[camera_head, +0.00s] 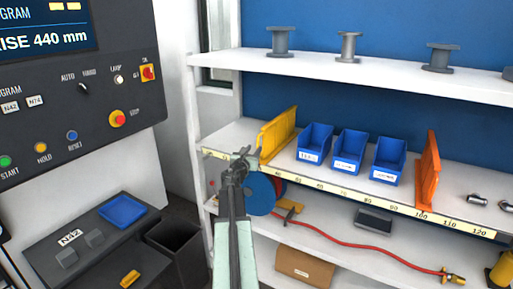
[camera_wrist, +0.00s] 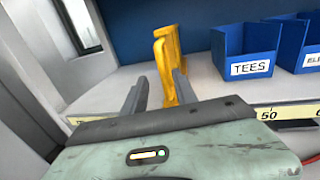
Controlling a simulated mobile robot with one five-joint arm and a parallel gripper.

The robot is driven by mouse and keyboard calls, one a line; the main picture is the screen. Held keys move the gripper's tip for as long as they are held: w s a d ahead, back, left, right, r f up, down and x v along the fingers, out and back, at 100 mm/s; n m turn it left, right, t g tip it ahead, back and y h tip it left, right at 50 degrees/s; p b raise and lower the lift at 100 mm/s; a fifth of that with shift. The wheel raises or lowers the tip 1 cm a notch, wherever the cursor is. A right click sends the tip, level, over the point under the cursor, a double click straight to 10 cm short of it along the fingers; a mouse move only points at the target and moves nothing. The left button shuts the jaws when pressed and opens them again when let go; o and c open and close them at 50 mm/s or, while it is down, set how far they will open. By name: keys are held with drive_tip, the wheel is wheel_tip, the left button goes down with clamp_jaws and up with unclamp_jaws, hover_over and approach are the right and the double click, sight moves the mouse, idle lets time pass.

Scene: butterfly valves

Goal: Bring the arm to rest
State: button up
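My gripper (camera_head: 240,165) is at the end of my raised arm in the head view, in front of the left end of the middle shelf (camera_head: 228,137). In the wrist view my gripper (camera_wrist: 159,93) shows its two dark fingers spread apart with empty space between them. The yellow divider (camera_wrist: 172,62) stands upright on the shelf beyond the fingers, partly covered by the right finger. It also shows in the head view (camera_head: 278,133), just right of my gripper. I cannot tell from these views whether a finger touches it.
Blue bins (camera_head: 315,143) and an orange divider (camera_head: 426,172) stand along the middle shelf. A red hose (camera_head: 340,243) lies on the shelf below. A control panel (camera_head: 75,95) and a dark bench with a blue tray (camera_head: 122,210) are at left. Flanged spools (camera_head: 348,46) stand on the top shelf.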

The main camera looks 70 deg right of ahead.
drive_tip(key=a, duration=0.2)
drive_tip(key=shift+s+a, duration=0.15)
drive_tip(key=shift+a, duration=0.25)
